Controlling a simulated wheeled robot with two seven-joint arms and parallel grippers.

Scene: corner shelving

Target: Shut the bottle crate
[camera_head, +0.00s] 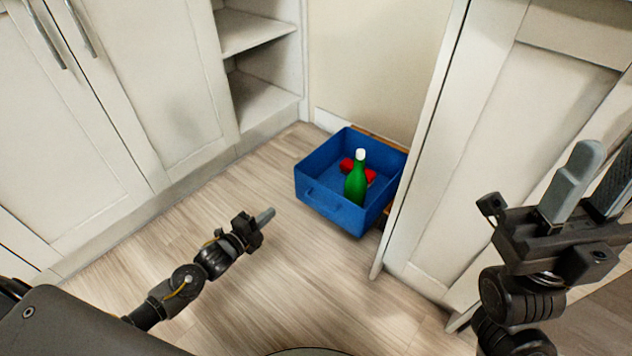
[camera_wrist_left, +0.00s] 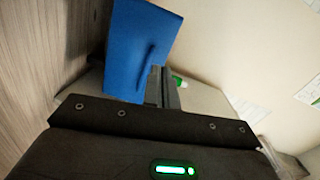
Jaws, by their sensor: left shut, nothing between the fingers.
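The blue bottle crate (camera_head: 325,205) sits on the floor in the corner and is open at the top. A green bottle with a white cap (camera_head: 356,182) stands upright inside, beside red items (camera_head: 347,165). My left gripper (camera_head: 265,216) is shut and empty, to the left of the crate's front and apart from it in the head view; its fingers (camera_wrist_left: 163,88) overlap the panel's lower right edge in the wrist view. My right gripper (camera_head: 592,182) is open and empty at the right.
A white cabinet (camera_head: 440,200) stands close against the crate's right side, with a brown wooden edge (camera_head: 385,140) behind the crate. White cupboards (camera_head: 150,90) and open shelves (camera_head: 255,65) line the left. The wooden floor (camera_head: 285,270) before the crate is clear.

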